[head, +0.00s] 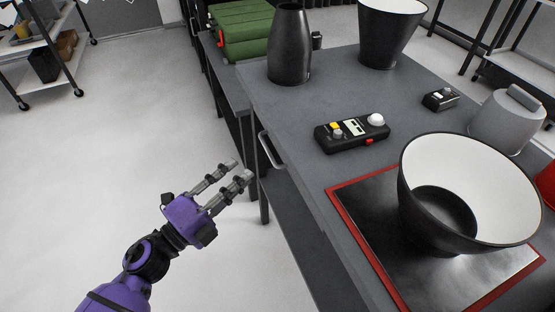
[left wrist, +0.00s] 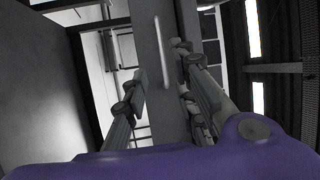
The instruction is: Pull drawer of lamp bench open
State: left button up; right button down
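The grey lamp bench (head: 385,110) fills the right half of the head view. Its drawer handle (head: 268,151), a pale metal bar, sits on the left side of the bench near the top. My left gripper (head: 241,170) is open and empty, its two fingers pointing toward the handle from the left and a little short of it. In the left wrist view the handle (left wrist: 161,50) shows as a thin bright bar beyond and between the two open fingers (left wrist: 160,72), on the grey drawer front (left wrist: 145,40). The drawer looks shut. My right gripper is not in view.
On the bench stand a large black-and-white bowl-shaped shade (head: 465,190), a dark vase shape (head: 289,45), another shade (head: 390,35) and a black control box (head: 351,132). A red-edged dark plate (head: 365,230) lies under the large shade. The floor (head: 120,140) to the left is clear.

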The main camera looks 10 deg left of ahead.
pick_arm(q)
jog(key=x, duration=0.8)
jog(key=shift+d+r+m, duration=0.2)
jog(key=shift+r+m, duration=0.05)
jog(key=shift+m, duration=0.15)
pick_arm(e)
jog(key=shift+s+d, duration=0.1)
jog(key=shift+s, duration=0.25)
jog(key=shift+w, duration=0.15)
pick_arm(q)
grip_shut()
